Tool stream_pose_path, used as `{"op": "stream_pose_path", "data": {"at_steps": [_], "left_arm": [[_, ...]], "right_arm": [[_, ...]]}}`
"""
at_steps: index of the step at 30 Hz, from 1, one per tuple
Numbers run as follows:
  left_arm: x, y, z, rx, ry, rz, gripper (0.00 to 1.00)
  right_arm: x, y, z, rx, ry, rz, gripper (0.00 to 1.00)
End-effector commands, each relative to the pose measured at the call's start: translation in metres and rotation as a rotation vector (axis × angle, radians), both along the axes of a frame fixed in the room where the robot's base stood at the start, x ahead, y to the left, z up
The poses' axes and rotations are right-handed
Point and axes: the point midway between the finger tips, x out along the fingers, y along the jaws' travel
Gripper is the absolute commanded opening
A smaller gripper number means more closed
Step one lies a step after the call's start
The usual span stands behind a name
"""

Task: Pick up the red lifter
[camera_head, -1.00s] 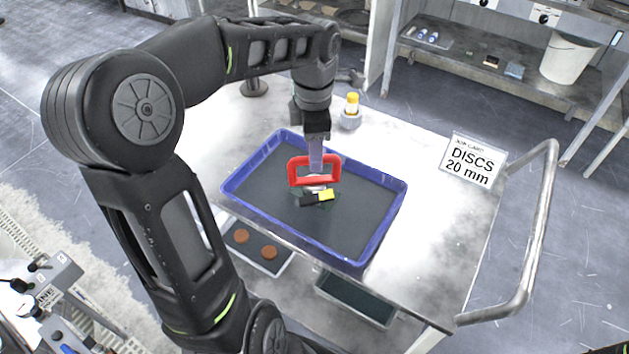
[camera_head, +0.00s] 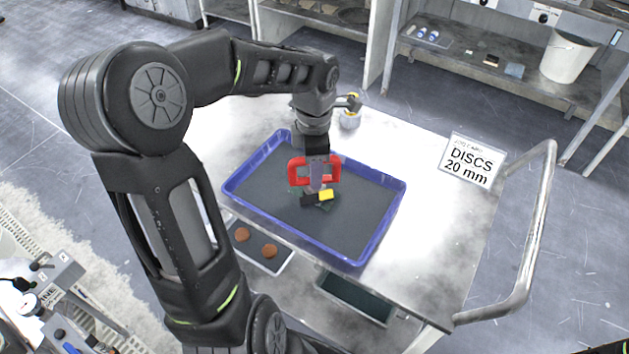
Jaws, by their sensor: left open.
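The red lifter (camera_head: 297,172) stands in the blue tray (camera_head: 389,217), its red handle loop upright. A black piece (camera_head: 309,199) and a yellow piece (camera_head: 326,195) show just below the handle. My left gripper (camera_head: 317,185) is open and points down at the lifter. Its fingers overlap the middle of the handle in this view. I cannot tell whether they touch it, and the gripper hides part of the handle's top bar. My right gripper is not in view.
The tray sits on a cart with a curved metal handle (camera_head: 540,230) at the right. A sign (camera_head: 472,161) reading "DISCS 20 mm" stands at the cart's back right. A yellow-topped bottle (camera_head: 350,115) stands behind the tray. Brown discs (camera_head: 269,251) lie on a lower tray.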

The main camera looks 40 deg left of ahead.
Motion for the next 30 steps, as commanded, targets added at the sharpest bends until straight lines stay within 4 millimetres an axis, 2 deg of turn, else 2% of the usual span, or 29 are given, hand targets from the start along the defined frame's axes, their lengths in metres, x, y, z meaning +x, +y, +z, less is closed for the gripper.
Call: {"op": "stream_pose_path", "data": {"at_steps": [3,18,30], "left_arm": [[0.0001,0.0001,0.0002,0.000,0.000,0.000,0.42],[0.0000,0.0000,0.0002,0.000,0.000,0.000,0.01],[0.0000,0.0000,0.0001,0.000,0.000,0.000,0.00]], "right_arm": [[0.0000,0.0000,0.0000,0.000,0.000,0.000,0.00],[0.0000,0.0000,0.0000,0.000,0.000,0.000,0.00],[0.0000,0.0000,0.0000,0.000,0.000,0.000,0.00]]}}
